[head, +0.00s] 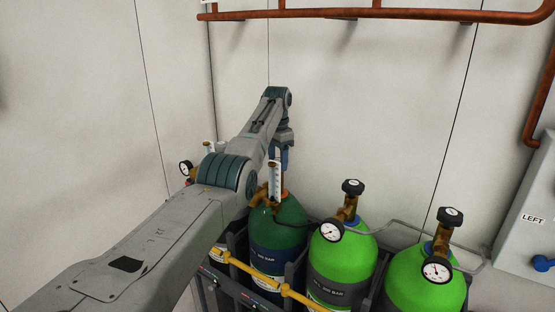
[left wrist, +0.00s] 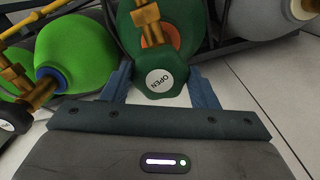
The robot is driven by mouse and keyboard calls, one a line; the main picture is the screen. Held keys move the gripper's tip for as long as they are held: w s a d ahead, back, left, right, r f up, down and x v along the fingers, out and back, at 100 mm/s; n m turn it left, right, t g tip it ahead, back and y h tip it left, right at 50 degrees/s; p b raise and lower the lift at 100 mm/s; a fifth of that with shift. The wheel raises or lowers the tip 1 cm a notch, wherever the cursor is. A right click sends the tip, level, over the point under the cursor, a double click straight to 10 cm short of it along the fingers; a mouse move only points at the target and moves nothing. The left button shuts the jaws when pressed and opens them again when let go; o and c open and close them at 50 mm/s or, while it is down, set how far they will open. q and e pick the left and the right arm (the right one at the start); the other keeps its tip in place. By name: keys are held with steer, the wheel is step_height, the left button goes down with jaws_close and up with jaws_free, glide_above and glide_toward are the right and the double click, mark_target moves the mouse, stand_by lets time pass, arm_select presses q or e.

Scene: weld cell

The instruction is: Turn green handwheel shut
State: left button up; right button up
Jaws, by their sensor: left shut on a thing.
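The green handwheel (left wrist: 162,78), with a white OPEN label on its face, sits on the brass valve (left wrist: 151,22) of the dark green cylinder (head: 278,240). My left gripper (left wrist: 159,88) comes down from above, and its two blue fingers are shut on the handwheel, one on each side. In the head view the left gripper (head: 284,160) is above the dark green cylinder, and my arm and gripper hide the handwheel there. My right gripper is in neither view.
Two bright green cylinders (head: 341,262) with black handwheels (head: 352,187) and gauges (head: 331,231) stand to the right. A white flow tube (head: 275,182) stands close to my gripper. Yellow bars (head: 262,280) cross the rack front. A copper pipe (head: 380,14) runs along the wall.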

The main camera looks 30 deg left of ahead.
arm_select(q)
steer(key=m, duration=0.3)
steer(key=shift+m, duration=0.6)
steer(key=o, duration=1)
steer(key=shift+w, duration=0.1)
steer(key=shift+f, duration=0.1)
